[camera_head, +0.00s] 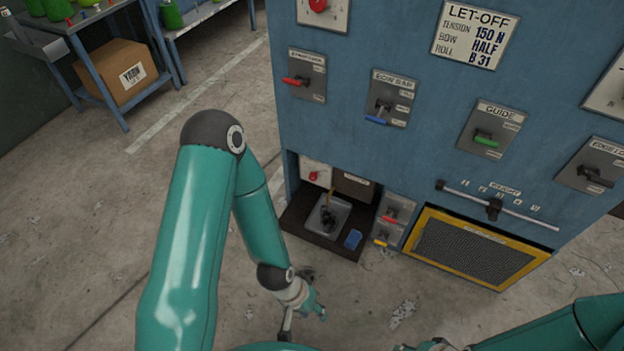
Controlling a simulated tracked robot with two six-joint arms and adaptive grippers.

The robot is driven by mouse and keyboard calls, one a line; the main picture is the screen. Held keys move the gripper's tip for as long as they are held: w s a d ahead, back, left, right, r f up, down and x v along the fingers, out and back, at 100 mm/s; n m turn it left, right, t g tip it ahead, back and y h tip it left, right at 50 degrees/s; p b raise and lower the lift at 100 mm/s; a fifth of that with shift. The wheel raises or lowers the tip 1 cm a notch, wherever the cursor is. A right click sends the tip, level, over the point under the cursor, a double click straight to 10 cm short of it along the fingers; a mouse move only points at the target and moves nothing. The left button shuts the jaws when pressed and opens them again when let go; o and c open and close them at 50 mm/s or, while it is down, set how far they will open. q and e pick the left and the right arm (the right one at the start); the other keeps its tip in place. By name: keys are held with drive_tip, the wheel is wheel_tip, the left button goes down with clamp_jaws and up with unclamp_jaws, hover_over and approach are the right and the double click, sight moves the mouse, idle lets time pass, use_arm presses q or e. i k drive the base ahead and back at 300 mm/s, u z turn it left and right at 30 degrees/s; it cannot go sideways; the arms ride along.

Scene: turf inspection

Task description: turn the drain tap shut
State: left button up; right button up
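A small brass-coloured tap (331,191) stands in the low recess at the foot of the blue machine, over a grey tray (340,222); it is small, and I cannot tell its handle's position. A dark object (327,218) lies in the tray. My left gripper (300,304) is below and to the left of the recess, over the floor and apart from the tap. Its fingers look spread, with nothing seen between them. My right gripper (432,345) is cut off at the bottom edge, and its fingers cannot be made out.
The recess also holds a red-knobbed panel (315,174), a brown box (353,187) and a blue block (353,239). Lever plates (392,209) and a yellow-framed grille (474,247) adjoin it. The concrete floor (200,110) is open towards a shelf (95,65).

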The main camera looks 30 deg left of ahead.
sight(313, 177)
drive_tip(key=u, duration=0.3)
drive_tip(key=i, duration=0.2)
drive_tip(key=z, duration=2.55)
drive_tip(key=k, duration=1.45)
drive_tip(key=z, duration=0.15)
drive_tip(key=i, duration=0.15)
drive_tip(key=u, duration=2.4)
